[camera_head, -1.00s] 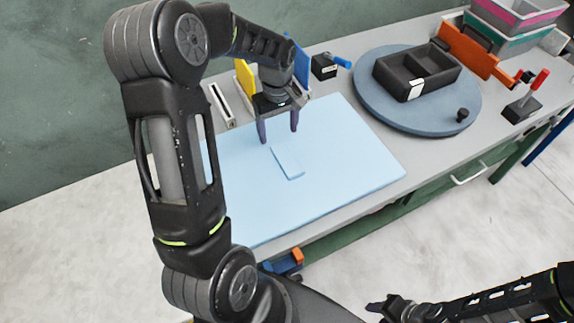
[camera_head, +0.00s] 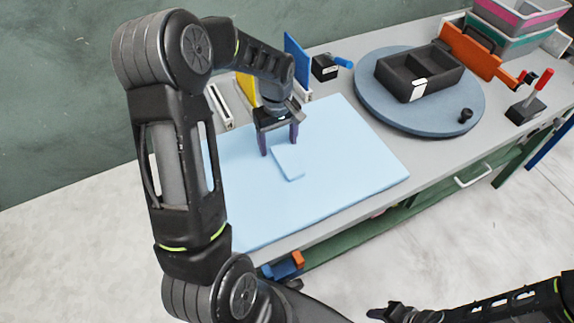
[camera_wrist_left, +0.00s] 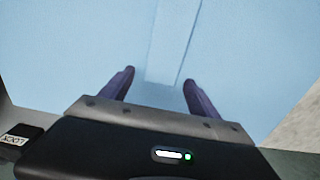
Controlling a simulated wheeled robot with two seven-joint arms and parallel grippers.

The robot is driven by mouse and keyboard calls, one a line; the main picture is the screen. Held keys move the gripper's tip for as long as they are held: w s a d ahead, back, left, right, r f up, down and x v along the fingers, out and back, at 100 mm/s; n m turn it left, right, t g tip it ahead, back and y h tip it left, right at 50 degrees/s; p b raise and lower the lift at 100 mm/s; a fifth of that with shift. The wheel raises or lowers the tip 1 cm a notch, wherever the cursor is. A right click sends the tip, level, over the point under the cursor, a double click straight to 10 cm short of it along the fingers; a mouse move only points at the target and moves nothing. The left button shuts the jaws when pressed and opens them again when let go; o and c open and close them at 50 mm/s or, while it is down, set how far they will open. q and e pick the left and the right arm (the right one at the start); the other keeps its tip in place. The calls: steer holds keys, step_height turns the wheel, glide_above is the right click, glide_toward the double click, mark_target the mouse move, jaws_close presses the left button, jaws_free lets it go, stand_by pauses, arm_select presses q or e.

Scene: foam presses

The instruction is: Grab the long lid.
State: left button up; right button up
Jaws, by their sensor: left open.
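The long lid (camera_head: 289,163) is a thin light-blue strip lying flat on the light-blue mat (camera_head: 345,155). Its colour nearly matches the mat. In the left wrist view the lid (camera_wrist_left: 172,40) runs away from between the fingers toward the top edge. My left gripper (camera_head: 279,146) is open and points down over the far end of the lid. In the left wrist view its two dark fingers (camera_wrist_left: 158,90) stand either side of the lid's near end, apart from it. Their exact height above the mat is unclear. My right gripper (camera_head: 388,312) is at the bottom edge, away from the table.
A black two-compartment tray (camera_head: 418,72) stands on a round blue-grey turntable (camera_head: 385,112) at the right. Yellow (camera_head: 245,88) and blue (camera_head: 297,58) panels stand behind the mat. A red-handled clamp (camera_head: 527,98) is at the far right. The mat's right part is clear.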

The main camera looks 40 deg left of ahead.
arm_select(q)
steer(key=shift+c, duration=0.5)
steer(key=c, duration=1.4)
steer(key=shift+r, duration=0.15)
steer(key=shift+c, duration=0.2)
step_height(320, 180, up, 18)
steer(key=b, duration=0.1)
steer(key=shift+f, duration=0.2)
